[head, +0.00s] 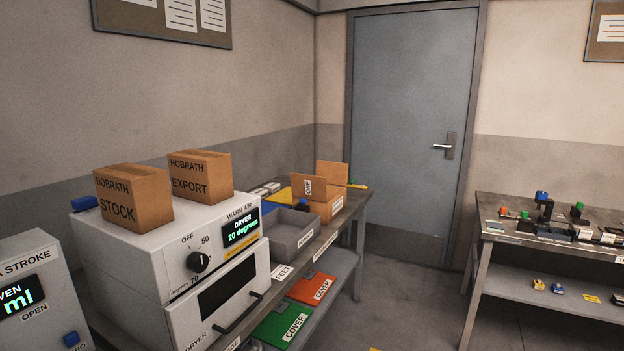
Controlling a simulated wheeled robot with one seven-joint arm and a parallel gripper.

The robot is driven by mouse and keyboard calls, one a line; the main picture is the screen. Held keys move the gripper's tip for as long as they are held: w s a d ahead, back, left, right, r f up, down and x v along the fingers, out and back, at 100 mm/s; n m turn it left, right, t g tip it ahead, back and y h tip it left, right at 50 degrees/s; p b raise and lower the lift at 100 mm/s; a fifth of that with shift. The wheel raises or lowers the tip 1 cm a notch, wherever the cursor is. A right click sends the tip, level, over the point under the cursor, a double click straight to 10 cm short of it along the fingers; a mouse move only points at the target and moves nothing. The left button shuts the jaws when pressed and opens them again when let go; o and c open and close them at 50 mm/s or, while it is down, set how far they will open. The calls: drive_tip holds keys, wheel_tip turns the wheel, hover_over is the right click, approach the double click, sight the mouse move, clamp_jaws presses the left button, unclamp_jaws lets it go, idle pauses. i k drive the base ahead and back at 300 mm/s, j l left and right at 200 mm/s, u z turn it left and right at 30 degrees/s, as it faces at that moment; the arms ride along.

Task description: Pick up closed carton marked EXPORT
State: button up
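The closed carton marked EXPORT (199,174) is a brown box on top of the white warm air dryer (167,243). It stands upright toward the back right of the dryer's top. Its front reads HOBRATH EXPORT. A second closed brown carton, marked HOBRATH STOCK (132,197), stands to its left and a little nearer, and the two are close together. The dryer's display reads 20 degrees. My gripper is not in view.
An open carton (328,205) and a grey tray (294,236) sit on the bench right of the dryer. Green (283,325) and orange (312,288) cover sheets lie on the shelf below. A second table (557,246) stands at the right. The floor between is clear.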

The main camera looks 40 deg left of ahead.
sight(205, 177)
drive_tip(key=i+u, duration=0.35)
drive_tip(key=i+l+u, duration=0.35)
drive_tip(key=i+j, duration=0.05)
drive_tip(key=j, duration=0.05)
